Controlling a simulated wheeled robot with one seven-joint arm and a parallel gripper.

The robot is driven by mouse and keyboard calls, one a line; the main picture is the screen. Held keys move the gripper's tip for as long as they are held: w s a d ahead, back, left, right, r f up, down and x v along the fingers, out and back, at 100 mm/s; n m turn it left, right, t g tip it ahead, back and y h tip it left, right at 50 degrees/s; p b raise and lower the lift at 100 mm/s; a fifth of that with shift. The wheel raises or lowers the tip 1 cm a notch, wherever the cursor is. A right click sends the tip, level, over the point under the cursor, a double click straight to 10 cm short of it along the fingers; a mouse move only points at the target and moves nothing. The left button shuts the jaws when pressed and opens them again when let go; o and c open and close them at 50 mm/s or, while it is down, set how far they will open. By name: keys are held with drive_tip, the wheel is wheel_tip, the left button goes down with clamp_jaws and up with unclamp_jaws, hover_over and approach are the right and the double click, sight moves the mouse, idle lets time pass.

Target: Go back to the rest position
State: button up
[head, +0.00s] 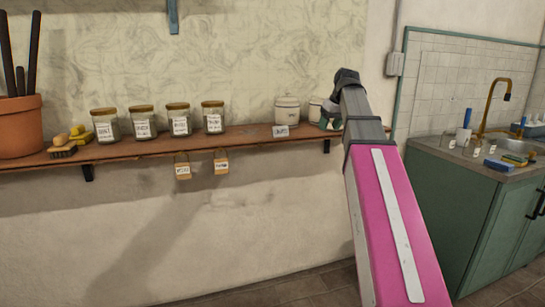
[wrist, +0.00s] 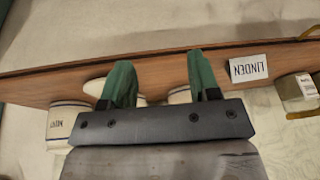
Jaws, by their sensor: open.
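My gripper (head: 331,115) is at the end of my raised arm, by the right part of the wooden shelf in the head view. In the wrist view its two green fingers (wrist: 162,82) stand apart, and I see nothing held between them. The fingers overlap the shelf and pale rounded things behind them; whether they touch anything I cannot tell. My gripper hides part of the white canisters there.
The long shelf (head: 190,142) carries a white canister (head: 287,110), several labelled glass jars (head: 179,119) and a terracotta pot (head: 20,128). A LINDEN label (wrist: 248,68) is on the shelf. Two tags (head: 182,168) hang below. A green sink cabinet (head: 470,200) stands at right.

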drive_tip(key=s+a+f+m+g+h, duration=0.1)
drive_tip(key=s+f, duration=0.1)
drive_tip(key=f, duration=1.2)
drive_tip(key=s+f+m+g, duration=0.1)
drive_tip(key=s+f+m, duration=0.15)
drive_tip(key=f, duration=1.15)
drive_tip(key=s+f+m, duration=0.1)
drive_tip(key=s+f, duration=0.6)
drive_tip(key=f, duration=0.4)
drive_tip(key=s+a+f+g+h, duration=0.1)
drive_tip(key=s+f, duration=0.6)
drive_tip(key=f, duration=0.4)
drive_tip(key=shift+s+a+f+m, duration=0.2)
drive_tip(key=shift+s+f+m, duration=0.05)
drive_tip(key=shift+f+m, duration=0.1)
